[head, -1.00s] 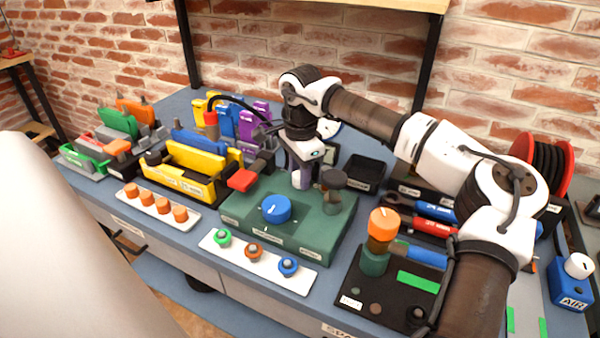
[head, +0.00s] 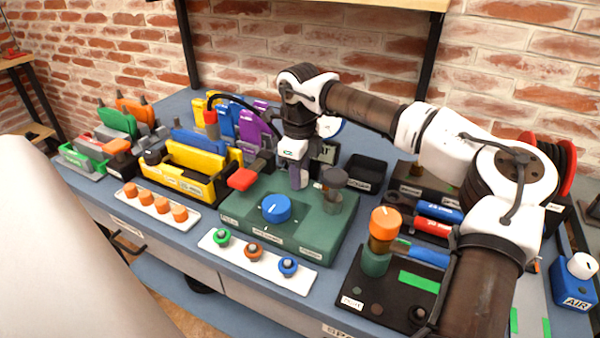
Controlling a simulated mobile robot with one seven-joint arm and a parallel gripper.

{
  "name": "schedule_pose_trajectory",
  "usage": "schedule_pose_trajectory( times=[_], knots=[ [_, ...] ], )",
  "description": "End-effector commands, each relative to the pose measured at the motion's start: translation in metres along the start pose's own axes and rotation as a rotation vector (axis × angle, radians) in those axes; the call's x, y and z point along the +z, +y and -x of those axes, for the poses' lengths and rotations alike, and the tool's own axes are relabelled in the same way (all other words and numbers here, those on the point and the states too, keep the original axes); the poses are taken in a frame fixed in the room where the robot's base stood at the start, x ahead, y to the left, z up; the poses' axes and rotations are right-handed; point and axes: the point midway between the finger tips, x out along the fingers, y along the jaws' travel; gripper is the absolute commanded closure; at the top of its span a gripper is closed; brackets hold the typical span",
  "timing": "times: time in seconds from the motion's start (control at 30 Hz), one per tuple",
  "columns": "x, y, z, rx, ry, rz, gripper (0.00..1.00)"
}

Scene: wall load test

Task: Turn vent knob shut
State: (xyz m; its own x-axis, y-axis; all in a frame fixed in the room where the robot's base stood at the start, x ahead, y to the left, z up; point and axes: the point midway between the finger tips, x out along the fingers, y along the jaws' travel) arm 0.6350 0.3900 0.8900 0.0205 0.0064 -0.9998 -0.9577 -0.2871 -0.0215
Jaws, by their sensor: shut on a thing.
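My gripper (head: 299,180) points down at the back of the green box, between the red lever and the dark knob. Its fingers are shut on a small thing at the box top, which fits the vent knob. The fingers hide it, so its angle cannot be told. The box labels are too small to read.
A white strip with several coloured buttons (head: 260,262) lies in front of the box. A yellow bin (head: 185,183) stands left. A black board with an orange-topped post (head: 385,224) stands right. An open black tray (head: 364,172) is close behind right.

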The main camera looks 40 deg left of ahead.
Motion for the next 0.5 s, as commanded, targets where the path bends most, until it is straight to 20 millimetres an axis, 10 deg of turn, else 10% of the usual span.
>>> schedule_pose_trajectory(
  times=[0.5],
  knots=[
    [-0.0008, -0.0009, 0.0007, -0.002, 0.006, -0.218, 0.91]
  ],
)
